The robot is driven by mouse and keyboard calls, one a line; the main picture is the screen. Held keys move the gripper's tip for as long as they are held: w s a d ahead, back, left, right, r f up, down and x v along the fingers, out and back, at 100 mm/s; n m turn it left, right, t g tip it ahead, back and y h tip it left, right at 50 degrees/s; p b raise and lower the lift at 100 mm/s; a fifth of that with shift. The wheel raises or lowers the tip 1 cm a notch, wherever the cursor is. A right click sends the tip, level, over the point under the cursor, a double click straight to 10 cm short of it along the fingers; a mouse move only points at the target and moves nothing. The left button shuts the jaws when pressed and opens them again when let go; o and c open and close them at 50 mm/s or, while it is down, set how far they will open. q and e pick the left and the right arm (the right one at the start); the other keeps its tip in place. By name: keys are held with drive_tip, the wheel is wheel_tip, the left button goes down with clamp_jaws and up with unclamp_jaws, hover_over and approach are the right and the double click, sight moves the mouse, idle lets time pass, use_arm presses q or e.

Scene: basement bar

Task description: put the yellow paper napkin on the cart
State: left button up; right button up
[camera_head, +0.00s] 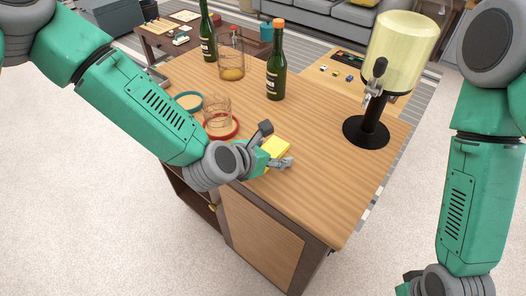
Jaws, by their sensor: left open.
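The yellow paper napkin (275,147) lies on the wooden top of the cart (325,195), near its front left edge. My left gripper (276,147) is open, with its fingers on either side of the napkin. One finger stands behind the napkin and the other reaches in front of it. Part of the napkin is hidden by the gripper, and I cannot tell whether the fingers touch it.
A beverage dispenser (368,125) stands at the cart's right. Green bottles (276,65), a glass (231,60), another glass (216,110) on a red coaster (228,132), and a teal coaster (189,101) stand behind. The cart's front right top is bare.

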use_arm(q)
drive_tip(key=shift+s+r, duration=0.2)
drive_tip(key=shift+v, duration=5.7)
drive_tip(key=s+a+f+m+g+y, duration=0.1)
drive_tip(key=s+a+f+m+g, duration=0.1)
drive_tip(key=s+a+f+m, duration=0.5)
drive_tip(key=s+a+f+m+g+y, duration=0.25)
drive_tip(key=s+f+m, duration=0.25)
drive_tip(key=f+m, duration=0.3)
drive_tip(key=s+a+f+m+g+y, duration=0.1)
drive_tip(key=s+a+f+m+g, duration=0.1)
drive_tip(key=s+a+m, duration=0.3)
drive_tip(key=s+a+f+m+g+y, duration=0.1)
drive_tip(key=s+a+f+m+y, duration=0.1)
drive_tip(key=s+a+m, duration=0.3)
drive_tip(key=a+f+m, duration=0.1)
drive_tip(key=a+m, duration=0.2)
drive_tip(key=m, duration=0.1)
drive_tip(key=shift+f+g+p, duration=0.25)
drive_tip(key=shift+g+p, duration=0.1)
drive_tip(key=shift+w, duration=0.1)
